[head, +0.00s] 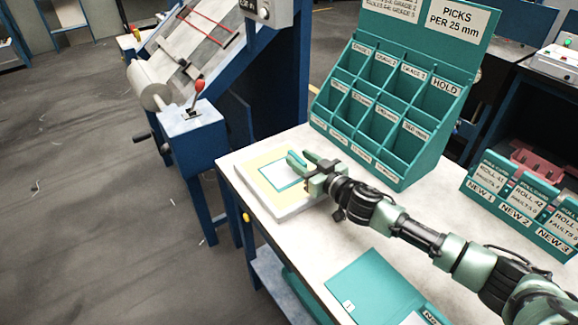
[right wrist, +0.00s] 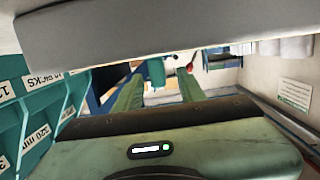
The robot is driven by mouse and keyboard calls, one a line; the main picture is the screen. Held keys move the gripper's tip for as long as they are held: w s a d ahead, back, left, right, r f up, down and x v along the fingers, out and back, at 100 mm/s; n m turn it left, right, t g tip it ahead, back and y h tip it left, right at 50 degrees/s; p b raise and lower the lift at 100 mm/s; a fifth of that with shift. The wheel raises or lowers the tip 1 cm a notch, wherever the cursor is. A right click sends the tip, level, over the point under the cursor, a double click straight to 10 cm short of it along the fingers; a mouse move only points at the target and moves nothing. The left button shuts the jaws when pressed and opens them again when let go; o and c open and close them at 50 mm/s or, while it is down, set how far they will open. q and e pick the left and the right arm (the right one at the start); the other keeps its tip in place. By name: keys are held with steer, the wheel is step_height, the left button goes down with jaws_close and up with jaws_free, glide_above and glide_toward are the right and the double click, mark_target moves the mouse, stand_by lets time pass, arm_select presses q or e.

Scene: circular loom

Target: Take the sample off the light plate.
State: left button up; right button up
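The light plate (head: 257,197) is a flat pale slab with a yellowish face, lying on the near left part of the white table. The sample (head: 281,176), a whitish square with a teal border, lies on that face. My right gripper (head: 304,159) is over the plate's right side, its fingers reaching over the sample's far right part. In the right wrist view the two green fingers (right wrist: 160,92) stand apart. A small teal piece (right wrist: 157,72) shows between them; I cannot tell what it is. A pale slab edge (right wrist: 150,25) crosses the top there, probably the plate. My left gripper is out of view.
A teal sorting rack (head: 385,115) with labelled compartments stands behind the plate. A teal folder (head: 375,285) lies on the near table. Teal roll boxes (head: 520,205) stand at the right. A blue machine stand with a red-knobbed lever (head: 199,87) is beyond the table's left edge.

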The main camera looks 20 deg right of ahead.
steer(key=shift+w+a+f, duration=0.1)
steer(key=shift+w+a, duration=0.05)
steer(key=shift+w, duration=0.15)
jaws_close()
